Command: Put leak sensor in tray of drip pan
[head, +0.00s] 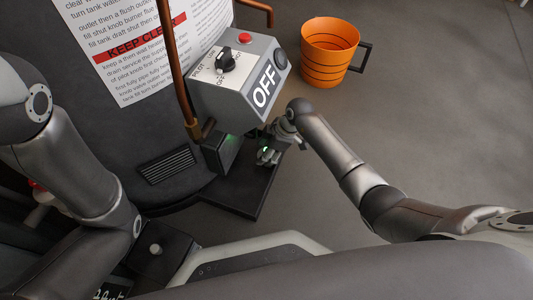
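My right gripper (268,155) reaches in from the right and points down over a dark flat tray-like surface (240,197) at the foot of the heater. This looks like the drip pan. A small green glow shows at the gripper and on the dark box beside it. I cannot make out the leak sensor; it may be hidden at the fingers. The fingers are too small to tell whether they are open or shut. My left arm comes in from the left, and its gripper is not visible.
The dark heater tank (110,130) carries a grey control box (240,80) marked OFF, with a black knob and red button. A copper pipe (176,70) runs down beside it. The floor at right is clear.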

